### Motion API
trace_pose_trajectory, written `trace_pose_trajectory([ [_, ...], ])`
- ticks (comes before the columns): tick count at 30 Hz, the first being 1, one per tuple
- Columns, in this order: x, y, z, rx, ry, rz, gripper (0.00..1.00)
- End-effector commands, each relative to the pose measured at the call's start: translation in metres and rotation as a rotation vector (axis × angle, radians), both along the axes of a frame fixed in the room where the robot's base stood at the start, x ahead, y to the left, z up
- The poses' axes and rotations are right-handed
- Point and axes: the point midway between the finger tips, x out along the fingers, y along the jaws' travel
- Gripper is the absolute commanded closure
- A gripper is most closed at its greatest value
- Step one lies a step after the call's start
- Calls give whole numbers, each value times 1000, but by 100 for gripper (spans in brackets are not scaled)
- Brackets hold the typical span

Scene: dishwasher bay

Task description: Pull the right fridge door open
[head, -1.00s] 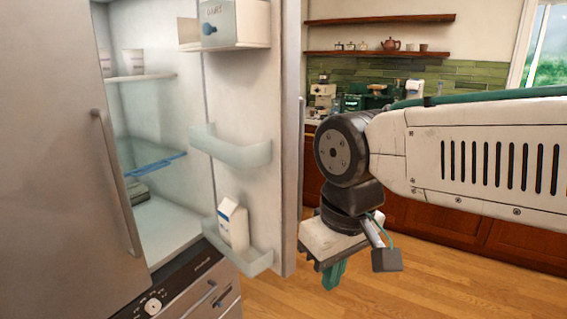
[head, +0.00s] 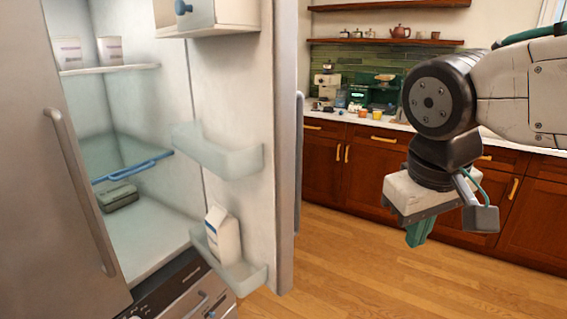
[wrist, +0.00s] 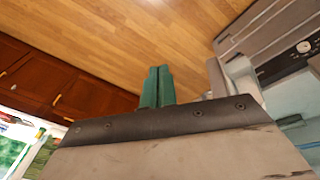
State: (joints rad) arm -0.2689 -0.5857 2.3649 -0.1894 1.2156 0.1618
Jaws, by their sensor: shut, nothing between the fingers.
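The right fridge door (head: 284,150) stands wide open in the head view, its inner side with shelf bins facing me. Its handle (head: 298,160) shows as a thin grey bar along the door's outer side. The left fridge door (head: 25,200) is closed, with a long grey handle (head: 82,195). My gripper (head: 417,236) hangs to the right of the open door, apart from it, with its green fingers pointing down. In the wrist view the green fingers (wrist: 157,88) are together with nothing between them.
Inside the fridge are cups (head: 110,50), a blue-edged shelf (head: 132,168) and a green container (head: 118,195). A milk carton (head: 222,234) stands in the low door bin (head: 240,275). Wooden cabinets (head: 370,180) line the back. The wooden floor (head: 360,275) between is clear.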

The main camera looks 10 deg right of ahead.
Motion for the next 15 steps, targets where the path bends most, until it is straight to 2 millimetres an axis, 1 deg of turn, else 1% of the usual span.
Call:
trace_pose_trajectory([
  [1,22,21,14,-36,-24,58,100],
  [2,34,34,22,-57,-45,85,100],
  [3,49,52,33,-83,-75,119,100],
  [5,69,83,48,-115,-122,169,100],
  [6,80,104,58,-133,-156,200,100],
  [8,93,137,70,-153,-205,244,100],
  [9,99,157,77,-162,-236,269,100],
  [12,108,202,91,-175,-302,321,100],
  [15,112,232,100,-180,-346,352,100],
])
